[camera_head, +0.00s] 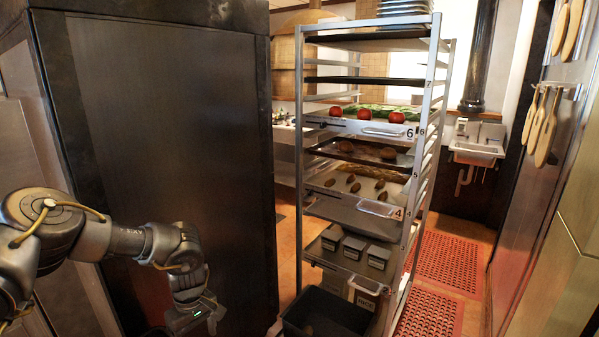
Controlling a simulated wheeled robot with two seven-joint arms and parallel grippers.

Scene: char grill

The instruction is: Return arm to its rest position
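My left arm comes in from the left, and its gripper (206,315) hangs low in front of the dark metal cabinet. The gripper points down, and its fingertips are too small and dark to tell whether they are open or shut. I see nothing clearly held in it. A brown item (308,331) lies in the bin. My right gripper is not in view.
A tall metal rack (437,75) with numbered shelves stands in the middle, holding tomatoes (365,115), brown potato-like items (345,146) and several boxes (353,247). The dark cabinet (170,130) stands close behind my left arm. Red mats (447,262) and a sink (476,152) are at right.

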